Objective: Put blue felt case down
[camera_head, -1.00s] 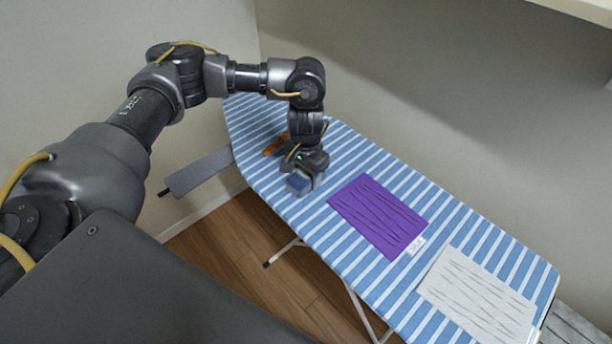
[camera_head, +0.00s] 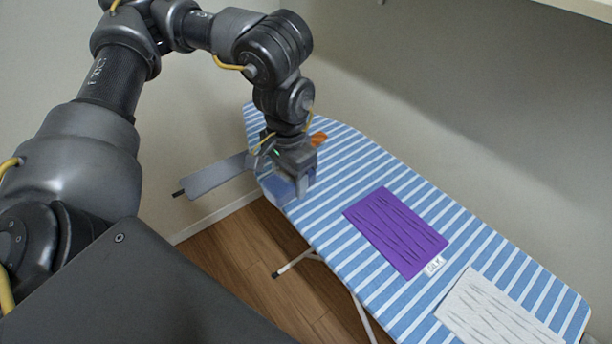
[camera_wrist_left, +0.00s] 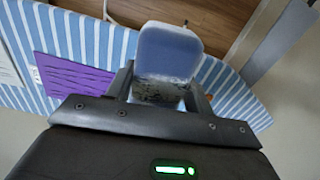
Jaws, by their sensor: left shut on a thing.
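The blue felt case (camera_head: 279,188) is a small rounded block. It is held in my left gripper (camera_head: 293,180), over the near left edge of the striped ironing board (camera_head: 345,160). In the left wrist view, the case (camera_wrist_left: 168,50) is upright between the two fingers of my left gripper (camera_wrist_left: 160,88), with its blue face showing. Its lower part there looks grey and mottled. The case appears raised above the board; the exact gap cannot be told. My right gripper is not in view.
A purple towel (camera_head: 395,232) and a white towel (camera_head: 490,308) lie flat on the board. An orange object (camera_head: 318,139) lies behind my left gripper. A grey panel (camera_head: 215,175) sticks out left of the board.

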